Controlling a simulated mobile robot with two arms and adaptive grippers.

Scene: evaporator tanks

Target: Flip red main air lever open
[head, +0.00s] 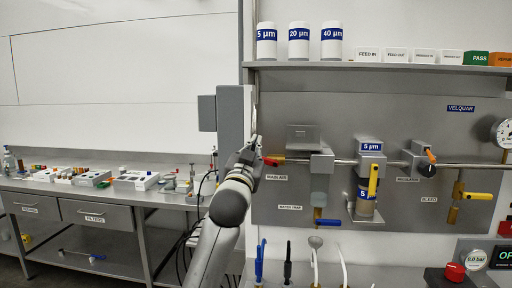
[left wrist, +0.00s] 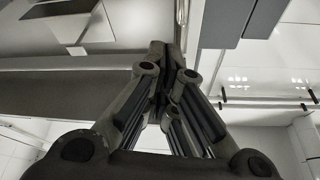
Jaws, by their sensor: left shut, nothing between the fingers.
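The red main air lever (head: 271,160) shows in the head view at the left end of the pipe on the grey panel, above the MAIN AIR label (head: 276,177). Part of the lever and valve may be hidden by my arm. My left gripper (head: 254,143) is just left of the lever and slightly above it. In the head view I cannot tell whether it touches the lever. In the left wrist view the left gripper's fingers (left wrist: 160,55) are shut together with nothing between them. The lever cannot be made out in that view. My right gripper is not in view.
A water trap (head: 319,190) with a blue lever hangs right of the main air valve. A filter with a yellow lever (head: 373,181) and a regulator (head: 420,160) follow. A grey column (head: 231,120) stands behind my gripper. A cluttered bench (head: 110,205) is at left.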

